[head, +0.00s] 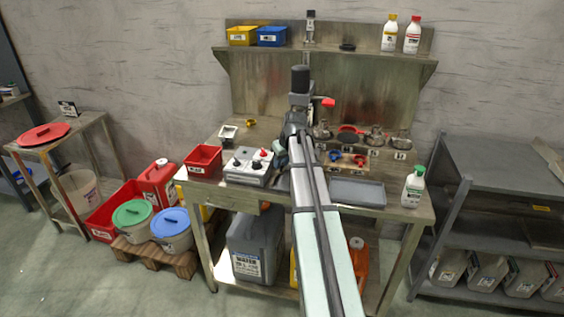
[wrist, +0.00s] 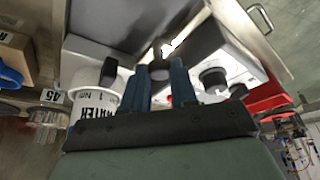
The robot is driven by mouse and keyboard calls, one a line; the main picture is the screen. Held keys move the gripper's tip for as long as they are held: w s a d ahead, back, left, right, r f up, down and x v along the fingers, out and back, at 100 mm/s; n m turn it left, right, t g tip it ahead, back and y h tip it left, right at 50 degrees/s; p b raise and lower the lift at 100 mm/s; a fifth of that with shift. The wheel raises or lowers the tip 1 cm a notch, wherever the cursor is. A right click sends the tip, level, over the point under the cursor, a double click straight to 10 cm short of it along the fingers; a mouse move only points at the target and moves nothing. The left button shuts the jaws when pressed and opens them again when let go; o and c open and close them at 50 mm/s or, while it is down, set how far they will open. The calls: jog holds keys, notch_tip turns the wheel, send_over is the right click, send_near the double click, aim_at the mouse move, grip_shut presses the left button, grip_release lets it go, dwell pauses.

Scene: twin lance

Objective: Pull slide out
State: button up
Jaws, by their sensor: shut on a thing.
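In the wrist view, my gripper (wrist: 160,72) shows as two dark blue fingers, shut on a small, dull knob-like piece (wrist: 157,48) between their tips. A tall dark device (head: 300,78) with a red lever (head: 328,102) stands behind the end of the arm.
A control box (head: 247,167) with several knobs sits left of my arm, beside a red bin (head: 203,158). A grey tray (head: 357,192) and a green-capped bottle (head: 413,187) are on the right. In the wrist view, a white labelled cup (wrist: 92,98) is close to my left finger.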

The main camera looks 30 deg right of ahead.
grip_shut()
jog(key=s+a, duration=0.8)
jog(key=shift+s+a, duration=0.25)
jog(key=o, duration=0.7)
grip_release()
jog(key=shift+c, duration=0.2)
jog(key=shift+r, duration=0.1)
jog(key=v, duration=1.3)
jog(key=shift+s+r, duration=0.2)
